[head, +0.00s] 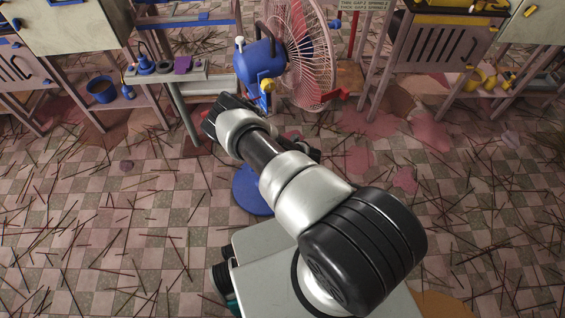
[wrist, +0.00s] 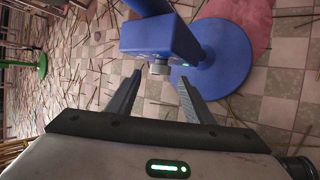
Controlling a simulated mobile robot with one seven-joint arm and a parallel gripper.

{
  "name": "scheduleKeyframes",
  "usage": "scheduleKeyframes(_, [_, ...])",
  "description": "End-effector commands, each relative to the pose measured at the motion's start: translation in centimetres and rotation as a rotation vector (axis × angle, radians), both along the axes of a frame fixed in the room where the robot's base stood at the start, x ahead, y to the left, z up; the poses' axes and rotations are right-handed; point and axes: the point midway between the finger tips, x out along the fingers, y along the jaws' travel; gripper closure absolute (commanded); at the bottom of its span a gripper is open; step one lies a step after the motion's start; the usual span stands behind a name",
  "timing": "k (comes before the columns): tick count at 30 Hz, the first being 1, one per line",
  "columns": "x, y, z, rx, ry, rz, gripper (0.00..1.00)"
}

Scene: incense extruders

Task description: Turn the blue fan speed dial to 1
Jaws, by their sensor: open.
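The blue fan (head: 262,62) stands upright ahead, with a pale pink cage and a round blue base (head: 250,192) on the floor. In the wrist view its blue control box (wrist: 160,38) shows with a small grey dial (wrist: 159,68) on the near face and a small green light to the right. My gripper (wrist: 160,79) is open, with one finger on each side of the dial's line. The dial appears just beyond the fingertips, with nothing between the fingers. The dial's number marks cannot be read. In the head view my arm hides the control box and dial.
A shelf bench with a blue bowl (head: 101,89) stands at the back left. A pink metal stand (head: 437,55) with yellow items is at the back right. Thin sticks litter the checkered floor. A green-based stand (wrist: 38,66) shows at left in the wrist view.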

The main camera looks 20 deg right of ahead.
Motion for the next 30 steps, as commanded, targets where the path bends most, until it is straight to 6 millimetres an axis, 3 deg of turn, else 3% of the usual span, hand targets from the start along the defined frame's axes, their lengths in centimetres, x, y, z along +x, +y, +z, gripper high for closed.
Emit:
scheduleKeyframes(1, [-0.7, -0.6, 1.5, -0.002, 0.001, -0.004, 0.53])
scheduleKeyframes(6, [-2.9, -2.2, 4.8, -0.002, 0.001, -0.003, 0.53])
scheduleKeyframes(15, [-6.2, -4.5, 9.4, -0.002, 0.001, -0.003, 0.53])
scheduleKeyframes(21, [-7.2, -5.1, 10.6, -0.001, 0.001, 0.001, 0.53])
scheduleKeyframes(30, [-7.3, -5.2, 10.7, 0.0, 0.0, 0.001, 0.53])
